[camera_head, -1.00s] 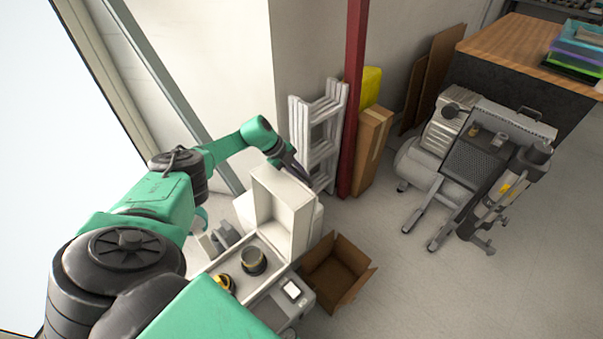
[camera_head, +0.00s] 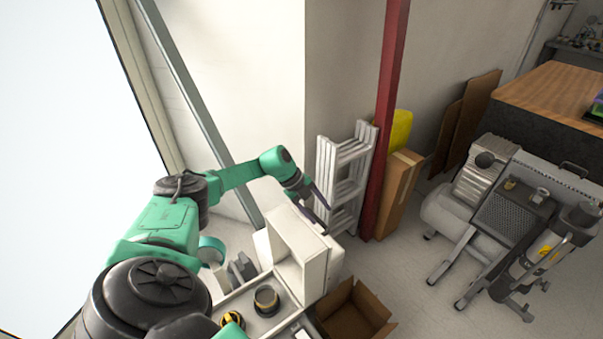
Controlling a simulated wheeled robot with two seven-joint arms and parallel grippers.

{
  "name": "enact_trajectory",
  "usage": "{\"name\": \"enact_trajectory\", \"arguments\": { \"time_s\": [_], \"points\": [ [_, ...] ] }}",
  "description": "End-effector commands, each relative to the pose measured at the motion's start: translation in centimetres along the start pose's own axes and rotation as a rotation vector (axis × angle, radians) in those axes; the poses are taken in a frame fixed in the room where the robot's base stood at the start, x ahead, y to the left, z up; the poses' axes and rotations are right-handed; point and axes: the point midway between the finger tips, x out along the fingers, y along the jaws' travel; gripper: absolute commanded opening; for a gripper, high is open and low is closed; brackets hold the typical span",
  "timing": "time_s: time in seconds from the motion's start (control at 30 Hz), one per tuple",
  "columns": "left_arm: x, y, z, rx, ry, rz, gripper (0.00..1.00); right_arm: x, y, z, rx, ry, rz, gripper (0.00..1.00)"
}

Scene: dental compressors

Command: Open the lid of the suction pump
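The suction pump is a white box at the lower middle, and its open body (camera_head: 240,299) shows a dark round part (camera_head: 266,299) and a yellow-and-black part (camera_head: 232,319) inside. My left gripper (camera_head: 327,220) is just behind and above the lid's upper right edge. Its two dark fingers look apart, with nothing visible between them. I cannot tell whether a finger touches the lid. My green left arm covers part of the pump's left side. My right gripper is out of view.
An open cardboard box (camera_head: 354,314) sits on the floor right of the pump. A folded ladder (camera_head: 343,180), a red post (camera_head: 385,130) and a tall carton (camera_head: 401,195) stand behind.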

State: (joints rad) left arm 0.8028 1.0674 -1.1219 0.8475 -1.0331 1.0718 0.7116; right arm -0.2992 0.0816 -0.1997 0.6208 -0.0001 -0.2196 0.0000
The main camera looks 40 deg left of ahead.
Motion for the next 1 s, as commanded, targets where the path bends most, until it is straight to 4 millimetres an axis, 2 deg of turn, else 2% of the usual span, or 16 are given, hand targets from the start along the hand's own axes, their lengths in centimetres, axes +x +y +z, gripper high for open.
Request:
{"name": "enact_trajectory", "arguments": {
  "time_s": [0.03,0.3,0.4,0.53,1.0],
  "points": [
    [-2.5,-1.3,0.4,0.001,-0.02,-0.039,0.3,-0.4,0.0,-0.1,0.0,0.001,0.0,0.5],
    [-8.3,-0.6,0.0,-0.001,-0.022,-0.027,0.3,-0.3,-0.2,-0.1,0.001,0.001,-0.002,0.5],
    [-9.7,-0.4,-0.1,0.0,-0.02,-0.024,0.3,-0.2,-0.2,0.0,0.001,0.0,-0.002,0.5],
    [-10.5,-0.2,-0.2,0.0,-0.019,-0.02,0.3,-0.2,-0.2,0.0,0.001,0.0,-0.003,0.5],
    [-10.4,-0.1,-0.2,-0.002,-0.018,-0.017,0.3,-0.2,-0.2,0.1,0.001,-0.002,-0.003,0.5]
  ]
}}
